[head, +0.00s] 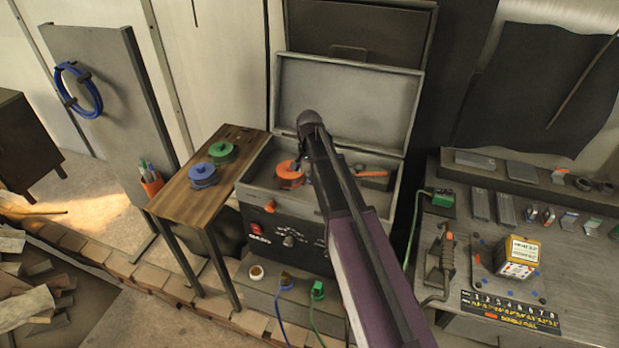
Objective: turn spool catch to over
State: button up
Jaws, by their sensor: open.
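The open machine box (246,178) stands at the middle, its lid (345,95) raised. Inside it, on the left, sits an orange spool (289,177). To the right of my arm an orange catch-like lever (370,172) lies nearly level, with its round end at the left. I cannot tell for sure that it is the spool catch. My arm reaches over the box from the lower right and covers the middle of its inside. My gripper (306,167) shows only as small dark parts beside the spool, mostly hidden behind my arm. It is open; any contact is hidden.
A wooden side table (196,190) on the left holds a blue spool (202,174) and a green spool (221,153). A metal workbench (465,205) on the right holds a small printed box (517,257) and several metal pieces. The raised lid borders the back.

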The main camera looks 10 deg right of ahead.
jog(key=shift+f+b, duration=0.3)
jog(key=shift+f, duration=0.15)
jog(key=shift+c, duration=0.2)
grip_shut()
